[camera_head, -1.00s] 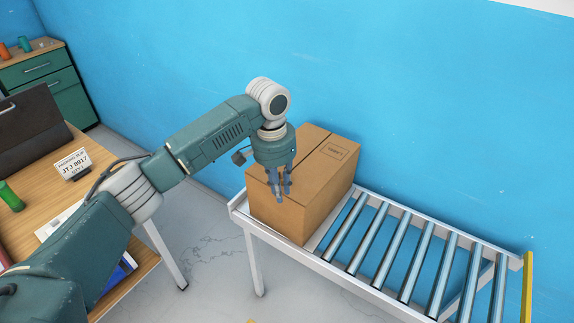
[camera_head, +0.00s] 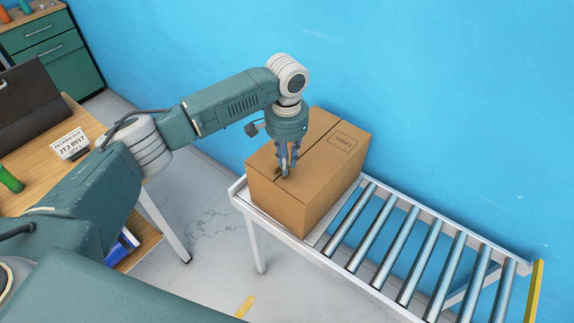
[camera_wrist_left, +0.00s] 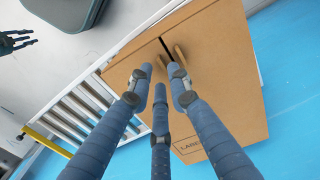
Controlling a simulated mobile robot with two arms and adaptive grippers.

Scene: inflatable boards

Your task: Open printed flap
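The brown cardboard box (camera_head: 275,205) stands shut on the end of the roller conveyor. Its top has a seam running away from the near edge. The flap to the right of the seam bears a printed rectangle (camera_head: 345,140); this print shows partly behind the fingers in the left wrist view (camera_wrist_left: 192,147). My left gripper (camera_head: 288,173) points down at the near end of the seam. Its three blue fingers (camera_wrist_left: 160,78) are apart at the tips, close over the box top; contact is not clear. My right gripper (camera_wrist_left: 12,42) shows small, fingers spread, away from the box.
The roller conveyor (camera_head: 395,245) has bare rollers right of the box. A blue wall (camera_head: 450,90) stands close behind. A wooden desk (camera_head: 25,155) with a packing slip (camera_head: 70,145) is at left, with a green drawer cabinet (camera_head: 50,60) beyond.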

